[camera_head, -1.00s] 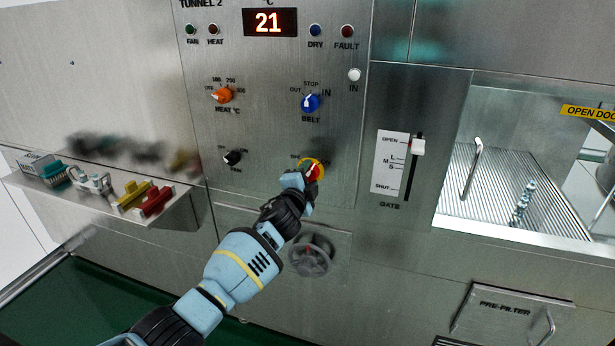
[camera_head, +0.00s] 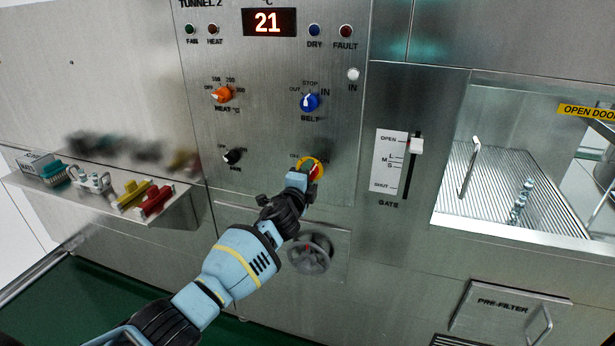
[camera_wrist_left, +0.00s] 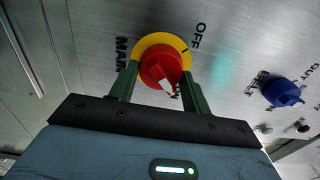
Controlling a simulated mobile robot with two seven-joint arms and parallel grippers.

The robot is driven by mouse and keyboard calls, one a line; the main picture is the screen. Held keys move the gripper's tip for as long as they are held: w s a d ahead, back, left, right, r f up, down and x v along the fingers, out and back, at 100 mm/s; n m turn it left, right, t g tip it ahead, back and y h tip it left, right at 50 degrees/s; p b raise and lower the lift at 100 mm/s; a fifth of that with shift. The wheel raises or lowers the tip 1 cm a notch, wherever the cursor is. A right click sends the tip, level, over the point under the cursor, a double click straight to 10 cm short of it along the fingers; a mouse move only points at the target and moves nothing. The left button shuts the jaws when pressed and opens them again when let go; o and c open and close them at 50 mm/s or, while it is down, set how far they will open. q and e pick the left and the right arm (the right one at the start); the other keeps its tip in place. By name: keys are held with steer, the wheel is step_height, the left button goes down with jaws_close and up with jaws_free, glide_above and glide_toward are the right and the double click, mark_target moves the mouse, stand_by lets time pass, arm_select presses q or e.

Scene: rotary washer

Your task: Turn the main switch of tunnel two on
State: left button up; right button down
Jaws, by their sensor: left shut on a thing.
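The main switch, a red knob (camera_head: 316,172) on a yellow ring (camera_head: 319,160), sits low on the tunnel two panel, right of the black fan knob (camera_head: 232,156). My left gripper (camera_head: 309,173) is at the switch and covers part of it. In the left wrist view, the green fingers of the left gripper (camera_wrist_left: 161,82) are shut on the red knob (camera_wrist_left: 160,65), one on each side. Its white pointer (camera_wrist_left: 166,87) points down and right, away from the OFF label, towards a lettering partly hidden by a finger. My right gripper is not in view.
The orange heat knob (camera_head: 222,94) and blue belt knob (camera_head: 309,102) are above. The gate slider (camera_head: 416,146) is to the right. A grey handwheel (camera_head: 311,254) is below my wrist. A shelf (camera_head: 183,213) with small items is at left.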

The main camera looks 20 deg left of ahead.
arm_select(q)
steer(key=o, duration=1)
steer(key=shift+c, duration=0.2)
steer(key=shift+s, duration=0.1)
steer(key=s, duration=0.7)
steer(key=shift+s+a+p, duration=0.15)
steer(key=shift+s+p, duration=0.15)
